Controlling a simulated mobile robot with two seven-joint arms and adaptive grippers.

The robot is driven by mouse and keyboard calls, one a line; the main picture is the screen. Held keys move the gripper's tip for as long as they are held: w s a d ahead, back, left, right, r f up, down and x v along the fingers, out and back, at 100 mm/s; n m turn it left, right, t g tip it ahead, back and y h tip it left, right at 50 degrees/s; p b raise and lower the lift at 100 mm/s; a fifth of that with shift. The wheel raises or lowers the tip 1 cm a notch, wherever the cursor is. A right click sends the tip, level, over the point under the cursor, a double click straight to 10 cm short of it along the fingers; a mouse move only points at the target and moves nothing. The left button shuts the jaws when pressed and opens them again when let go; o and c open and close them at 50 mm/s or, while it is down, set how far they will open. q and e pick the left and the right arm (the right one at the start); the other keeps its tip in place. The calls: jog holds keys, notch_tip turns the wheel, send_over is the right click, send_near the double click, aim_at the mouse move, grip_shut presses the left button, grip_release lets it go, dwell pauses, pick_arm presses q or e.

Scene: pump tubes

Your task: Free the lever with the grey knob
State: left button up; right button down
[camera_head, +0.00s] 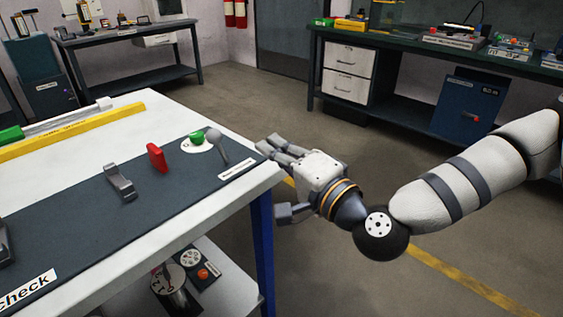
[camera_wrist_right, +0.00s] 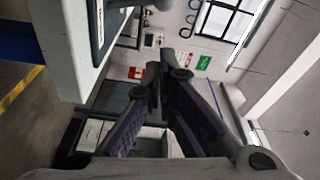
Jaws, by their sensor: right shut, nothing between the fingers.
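In the head view, the lever with the grey knob (camera_head: 214,136) stands near the right end of the dark mat (camera_head: 175,190) on the white workbench. A green knob (camera_head: 196,137) on a white round plate is just left of it. My right gripper (camera_head: 266,146) is beside the bench's right corner, right of the lever and apart from it. Its fingers point left toward the bench. In the right wrist view, the fingertips (camera_wrist_right: 160,75) meet with nothing between them. The lever does not show in that view. My left gripper is in neither view.
A red block (camera_head: 157,157) and a grey clip-like part (camera_head: 120,181) stand on the mat left of the lever. A yellow ruler-like strip (camera_head: 70,131) lies along the bench's back. Below is a shelf (camera_head: 225,265) with devices. The floor right of the bench is clear.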

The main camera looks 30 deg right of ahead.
aim_at(219, 148)
jog(key=w, duration=0.3)
jog(key=shift+w+a+r, duration=0.1)
jog(key=shift+w+a, duration=1.05)
jog(key=shift+a, duration=0.35)
jog(key=shift+w+a+f, duration=0.2)
jog(key=shift+w+a, duration=0.15)
jog(key=shift+a, duration=0.1)
jog(key=shift+a, duration=0.1)
